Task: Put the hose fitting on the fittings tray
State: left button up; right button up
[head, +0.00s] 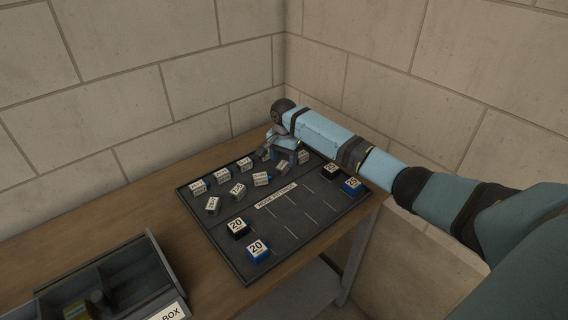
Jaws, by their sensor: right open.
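The fittings tray (222,246) is a dark flat board on the table, with a "HOSE FITTINGS" label across its middle and thin white divider lines. Several small fittings with white labels, such as one at its far side (261,179), lie in its back-left half. Blue fittings (257,252) and black fittings (237,228) marked 20 stand at its near and right ends. My right gripper (273,157) is open over the tray's far corner, close to the small labelled fittings. The arm hides part of that corner, and I cannot tell which fitting is the task's. My left gripper is out of view.
A wooden table (160,215) stands against light block walls (160,70). A grey divided box (125,270) with a "BOX" label sits at the lower left, with yellowish items in one compartment. Bare table lies left of the tray. A lower shelf (300,291) shows beneath.

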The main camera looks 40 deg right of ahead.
aim_at(284, 163)
notch_tip(284, 163, up, 10)
dwell(0.3)
jog(key=shift+f, duration=0.1)
dwell(0.3)
